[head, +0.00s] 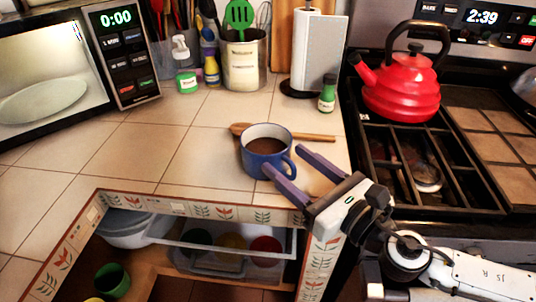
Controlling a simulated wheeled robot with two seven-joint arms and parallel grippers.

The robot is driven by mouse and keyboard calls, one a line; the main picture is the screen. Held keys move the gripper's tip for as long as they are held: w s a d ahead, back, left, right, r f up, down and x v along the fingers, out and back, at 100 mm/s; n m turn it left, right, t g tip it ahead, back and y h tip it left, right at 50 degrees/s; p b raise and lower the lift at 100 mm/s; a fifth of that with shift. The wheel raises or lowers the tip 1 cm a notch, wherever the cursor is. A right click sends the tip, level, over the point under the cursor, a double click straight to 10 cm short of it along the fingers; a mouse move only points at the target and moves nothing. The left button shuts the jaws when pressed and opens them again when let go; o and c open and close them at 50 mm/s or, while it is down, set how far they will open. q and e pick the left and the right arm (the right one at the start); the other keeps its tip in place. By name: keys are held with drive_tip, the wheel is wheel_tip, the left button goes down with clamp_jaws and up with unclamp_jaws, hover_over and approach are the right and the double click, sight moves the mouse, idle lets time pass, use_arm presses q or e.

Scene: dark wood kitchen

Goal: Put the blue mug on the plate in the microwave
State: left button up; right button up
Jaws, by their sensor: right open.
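The blue mug (258,165) stands upright on the tiled counter, with dark brown contents and its handle toward the lower right. My right gripper (283,159) is open, reaching in from the lower right. Its two purple fingers appear on either side of the mug's handle; I cannot tell whether they touch it. The microwave (125,52) stands at the upper left, showing 0:00. A pale plate (44,101) lies inside its lit interior. No door shows across its front, and its left side is cut off by the frame. My left gripper is out of view.
A wooden spoon (310,137) lies behind the mug. A small green bottle (327,93), a utensil holder (243,62) and a soap bottle (186,72) stand farther back. A red kettle (400,88) sits on the stove at right. The counter between mug and microwave is clear.

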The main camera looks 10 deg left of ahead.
clamp_jaws()
idle(0.3)
drive_tip(key=shift+r, duration=0.15)
